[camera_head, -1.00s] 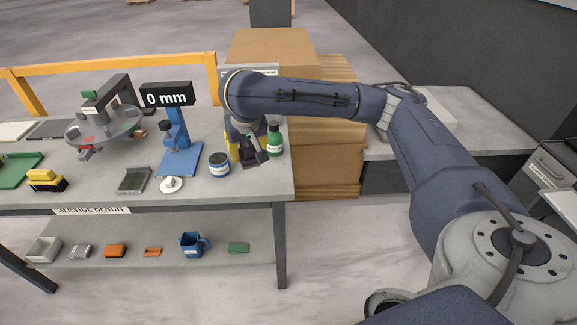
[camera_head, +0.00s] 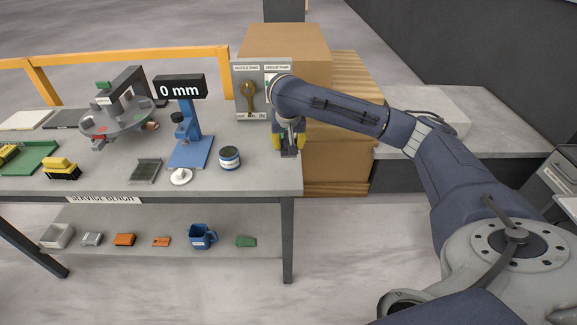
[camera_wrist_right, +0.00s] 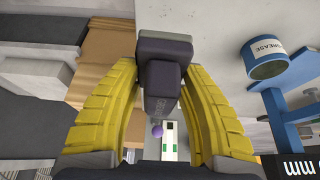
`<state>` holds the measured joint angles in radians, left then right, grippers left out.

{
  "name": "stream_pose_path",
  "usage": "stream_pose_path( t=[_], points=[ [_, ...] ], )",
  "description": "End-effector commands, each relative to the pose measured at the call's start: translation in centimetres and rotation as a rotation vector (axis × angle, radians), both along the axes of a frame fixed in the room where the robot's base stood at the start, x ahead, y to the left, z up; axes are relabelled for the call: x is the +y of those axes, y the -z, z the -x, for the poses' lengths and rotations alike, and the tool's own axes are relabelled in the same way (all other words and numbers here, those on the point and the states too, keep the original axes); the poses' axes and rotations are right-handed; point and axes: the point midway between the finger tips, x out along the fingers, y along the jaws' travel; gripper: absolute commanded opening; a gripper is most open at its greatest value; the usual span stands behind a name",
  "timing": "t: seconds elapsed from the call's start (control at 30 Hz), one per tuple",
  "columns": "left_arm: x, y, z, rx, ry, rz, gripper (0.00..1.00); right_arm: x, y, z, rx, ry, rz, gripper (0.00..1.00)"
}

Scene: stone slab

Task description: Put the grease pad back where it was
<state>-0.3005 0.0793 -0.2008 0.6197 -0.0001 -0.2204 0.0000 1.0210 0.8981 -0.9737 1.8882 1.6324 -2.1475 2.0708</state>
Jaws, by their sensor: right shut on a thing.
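My right gripper (camera_head: 289,143), with yellow fingers, is at the right end of the service bench, in front of the labelled board. It is shut on a dark grey block (camera_wrist_right: 162,78). The wrist view shows this block between the fingertips (camera_wrist_right: 160,72), with faint lettering on its side. I take it for the grease pad, but cannot read the lettering. The board (camera_head: 250,71) has a "nozzle park" label and a "grease pump" label; my arm hides part of its right side. A grease tin (camera_head: 230,158) stands left of the gripper. My left gripper is not in view.
The blue gauge stand (camera_head: 190,140) reads 0 mm, left of the tin. A dark tray (camera_head: 145,171) and white disc (camera_head: 181,177) lie near the front edge. A cardboard box (camera_head: 310,50) stands behind.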

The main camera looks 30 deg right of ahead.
Motion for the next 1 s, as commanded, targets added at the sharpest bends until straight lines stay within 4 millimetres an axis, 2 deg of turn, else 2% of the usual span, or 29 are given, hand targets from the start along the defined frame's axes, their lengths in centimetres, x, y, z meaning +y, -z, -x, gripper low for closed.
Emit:
stream_pose_path(
  t=[0.1,0.3,0.57,0.8,1.0],
  points=[
    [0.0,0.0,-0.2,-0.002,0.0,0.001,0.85,0.1,2.6,0.1,0.004,0.0,-0.001,0.05],
    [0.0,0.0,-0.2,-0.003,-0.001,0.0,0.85,0.0,5.4,0.1,0.003,-0.001,0.0,0.05],
    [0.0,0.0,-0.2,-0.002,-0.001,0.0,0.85,0.0,6.7,0.0,0.001,-0.001,0.0,0.05],
    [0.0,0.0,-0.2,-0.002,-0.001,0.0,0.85,0.0,9.4,0.0,0.002,0.0,0.001,0.05],
    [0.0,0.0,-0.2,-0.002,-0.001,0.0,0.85,0.0,10.3,0.0,-0.001,-0.001,0.001,0.05]
  ],
)
